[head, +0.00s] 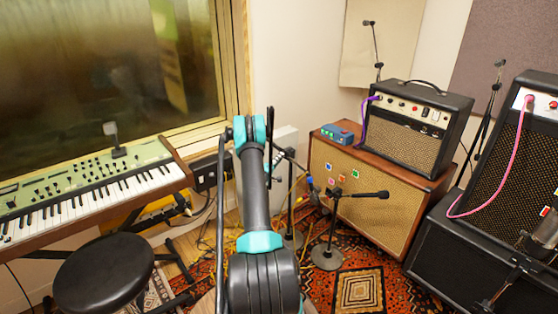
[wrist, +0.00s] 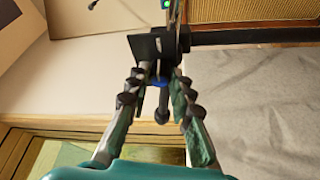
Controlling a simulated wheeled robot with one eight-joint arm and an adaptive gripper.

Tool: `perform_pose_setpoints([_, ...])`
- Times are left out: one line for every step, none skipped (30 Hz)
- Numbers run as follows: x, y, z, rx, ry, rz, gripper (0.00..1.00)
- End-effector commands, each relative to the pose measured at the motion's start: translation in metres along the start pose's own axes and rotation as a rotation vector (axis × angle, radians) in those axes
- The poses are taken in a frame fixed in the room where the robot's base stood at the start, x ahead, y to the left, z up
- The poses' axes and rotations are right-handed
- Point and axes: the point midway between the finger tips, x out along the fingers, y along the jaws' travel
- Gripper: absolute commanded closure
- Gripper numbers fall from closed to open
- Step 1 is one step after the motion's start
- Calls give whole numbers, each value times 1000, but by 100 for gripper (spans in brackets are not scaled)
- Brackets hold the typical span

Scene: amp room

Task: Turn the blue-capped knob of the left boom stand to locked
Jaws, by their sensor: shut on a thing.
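In the wrist view, my gripper (wrist: 161,75) has its two fingers closed in around the blue-capped knob (wrist: 157,84) beneath a black clamp block. Only a little of the blue shows between the fingertips. A dark rod with a rounded end (wrist: 162,115) hangs between the fingers. My own arm hides the gripper there. The knob's turn angle cannot be read.
A brown cabinet (head: 380,222) carrying an amp (head: 420,125) stands behind the boom stand. A black amp stack (head: 440,262) is at the right. A keyboard (head: 85,195) and a round stool (head: 103,276) are at the left. Yellow cables lie on the floor near the stands.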

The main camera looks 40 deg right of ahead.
Motion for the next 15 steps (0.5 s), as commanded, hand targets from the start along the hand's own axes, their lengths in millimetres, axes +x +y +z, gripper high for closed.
perform_pose_setpoints([-1,-1,1,2,-1,-1,100])
perform_pose_setpoints([-1,-1,1,2,-1,-1,100])
perform_pose_setpoints([-1,-1,1,2,-1,-1,100])
perform_pose_setpoints([-1,-1,1,2,-1,-1,100])
perform_pose_setpoints([-1,-1,1,2,-1,-1,100])
perform_pose_setpoints([-1,-1,1,2,-1,-1,100])
perform_pose_setpoints([-1,-1,1,2,-1,-1,78])
perform_pose_setpoints([-1,-1,1,1,-1,-1,74])
perform_pose_setpoints([0,0,1,1,-1,-1,69])
perform_pose_setpoints([0,0,0,1,-1,-1,65])
perform_pose_setpoints([0,0,0,1,-1,-1,61])
perform_pose_setpoints([0,0,0,0,-1,-1,58])
perform_pose_setpoints([0,0,0,0,-1,-1,58])
perform_pose_setpoints([0,0,0,0,-1,-1,58])
perform_pose_setpoints([0,0,0,0,-1,-1,58])
